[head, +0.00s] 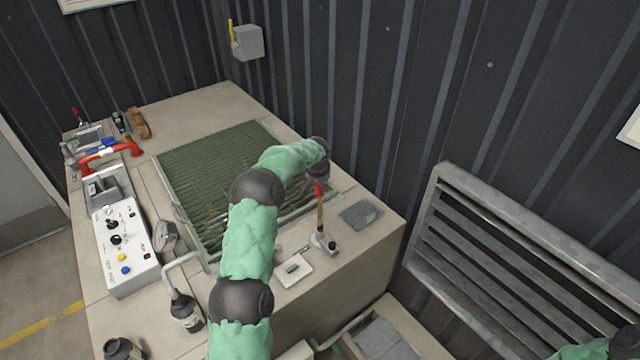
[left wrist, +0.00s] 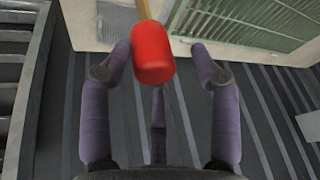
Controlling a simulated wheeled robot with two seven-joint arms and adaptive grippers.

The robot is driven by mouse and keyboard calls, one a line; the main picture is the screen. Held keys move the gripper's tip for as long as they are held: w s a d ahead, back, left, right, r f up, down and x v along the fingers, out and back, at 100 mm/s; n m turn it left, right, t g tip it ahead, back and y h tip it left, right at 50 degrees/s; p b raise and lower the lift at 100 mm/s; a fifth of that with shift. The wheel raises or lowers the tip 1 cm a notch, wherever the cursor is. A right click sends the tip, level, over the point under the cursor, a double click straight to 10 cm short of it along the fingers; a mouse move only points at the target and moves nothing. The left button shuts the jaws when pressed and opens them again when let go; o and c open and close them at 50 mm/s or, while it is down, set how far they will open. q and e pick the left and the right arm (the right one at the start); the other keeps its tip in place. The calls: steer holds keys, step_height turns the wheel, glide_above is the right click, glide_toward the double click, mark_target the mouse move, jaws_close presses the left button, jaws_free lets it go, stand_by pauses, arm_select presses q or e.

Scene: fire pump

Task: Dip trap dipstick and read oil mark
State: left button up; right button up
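The dipstick has a red knob (head: 319,189) on a tan shaft (head: 320,213). It stands upright in a small grey fitting (head: 323,242) at the front right of the bench top. The red knob (left wrist: 153,54) is large in the left wrist view, between the fingertips. My left gripper (head: 317,174) is above the knob, mostly hidden by its own wrist in the head view. Its purple fingers (left wrist: 160,66) are spread, with a gap visible on the right of the knob; contact on the left is unclear. The oil mark is not visible. My right gripper is out of view.
A grey pad (head: 361,214) lies right of the dipstick, and a white plate (head: 294,271) lies left of it. A green grating (head: 210,170) fills the middle of the bench. A control box (head: 126,250) and dark bottle (head: 186,313) stand left. A slatted bench (head: 520,265) stands right.

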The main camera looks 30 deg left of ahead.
arm_select(q)
steer(key=shift+f, duration=0.15)
steer(key=v, duration=1.2)
